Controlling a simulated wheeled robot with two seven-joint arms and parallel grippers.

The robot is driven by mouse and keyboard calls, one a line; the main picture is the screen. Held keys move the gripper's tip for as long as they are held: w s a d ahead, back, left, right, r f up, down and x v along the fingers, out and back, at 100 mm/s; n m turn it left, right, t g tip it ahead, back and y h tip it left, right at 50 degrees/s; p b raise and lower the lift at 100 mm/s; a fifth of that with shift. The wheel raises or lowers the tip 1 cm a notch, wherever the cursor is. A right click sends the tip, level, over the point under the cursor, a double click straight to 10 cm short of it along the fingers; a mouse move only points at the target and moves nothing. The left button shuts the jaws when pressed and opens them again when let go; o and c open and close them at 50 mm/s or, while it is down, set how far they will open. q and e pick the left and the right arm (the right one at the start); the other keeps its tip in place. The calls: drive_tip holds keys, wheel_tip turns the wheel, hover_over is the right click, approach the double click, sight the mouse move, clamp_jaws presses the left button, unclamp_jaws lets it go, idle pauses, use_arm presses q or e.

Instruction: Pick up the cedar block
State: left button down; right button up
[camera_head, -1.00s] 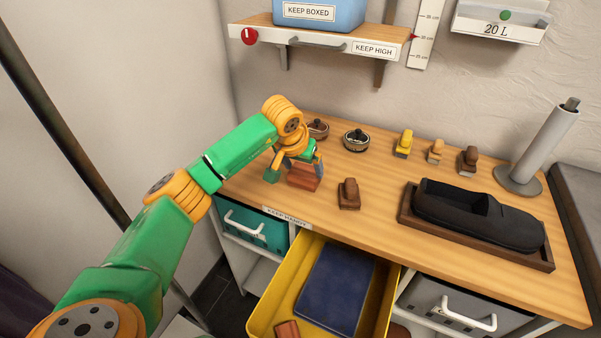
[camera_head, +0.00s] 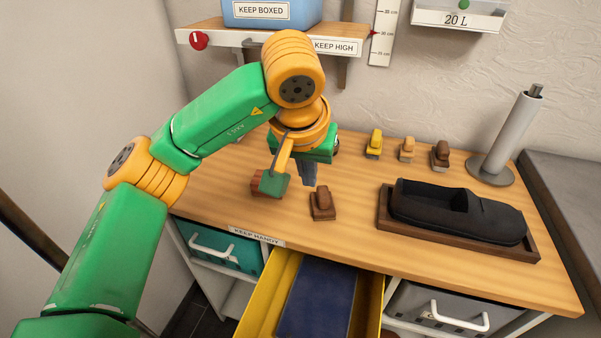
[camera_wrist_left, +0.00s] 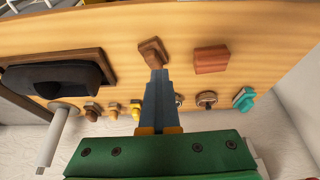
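A plain reddish-brown block, which looks like the cedar block (camera_head: 256,187), lies on the desk near its left front. It is partly hidden behind my left arm's wrist parts in the head view, and shows whole in the left wrist view (camera_wrist_left: 211,59). My left gripper (camera_head: 309,183) points down above the desk, to the right of the block and apart from it. Its fingers look together and empty in the left wrist view (camera_wrist_left: 158,75), where their tips overlap a brown wooden brush (camera_wrist_left: 152,52). I cannot tell their exact height. My right gripper is not in view.
The brown brush (camera_head: 322,203) stands right of the block. Several small brushes (camera_head: 407,150) stand at the back, and a black shoe lies in a wooden tray (camera_head: 384,222). The yellow drawer (camera_head: 370,310) is open, with a dark blue item (camera_head: 316,300). A shelf (camera_head: 215,33) hangs above.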

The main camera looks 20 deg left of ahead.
use_arm(q)
drive_tip(key=shift+c, duration=1.6)
unclamp_jaws()
drive_tip(key=shift+o, duration=0.4)
drive_tip(key=p+v, duration=0.1)
drive_tip(key=v, duration=0.5)
drive_tip(key=shift+s+r, duration=0.2)
drive_tip(key=shift+r, duration=0.1)
drive_tip(key=shift+o, duration=1.2)
drive_tip(key=shift+r+n, duration=0.15)
drive_tip(key=shift+n, duration=0.25)
drive_tip(key=w+a+f+m+p, duration=0.1)
drive_tip(key=w+a+f+m, duration=0.3)
drive_tip(key=m, duration=0.8)
drive_tip(key=w+a+f+m+p, duration=0.2)
drive_tip(key=w+a+f+m, duration=0.2)
drive_tip(key=f+m, duration=0.4)
drive_tip(key=w+a+f+m+p, duration=0.1)
drive_tip(key=w+a+f+m, duration=0.3)
drive_tip(key=m, duration=1.1)
drive_tip(key=shift+a+f+m+p, duration=0.2)
drive_tip(key=shift+a+f, duration=0.1)
drive_tip(key=shift+f, duration=0.45)
drive_tip(key=shift+a+f+m+p, duration=0.2)
drive_tip(key=shift+a+f, duration=0.05)
drive_tip(key=shift+f, duration=0.55)
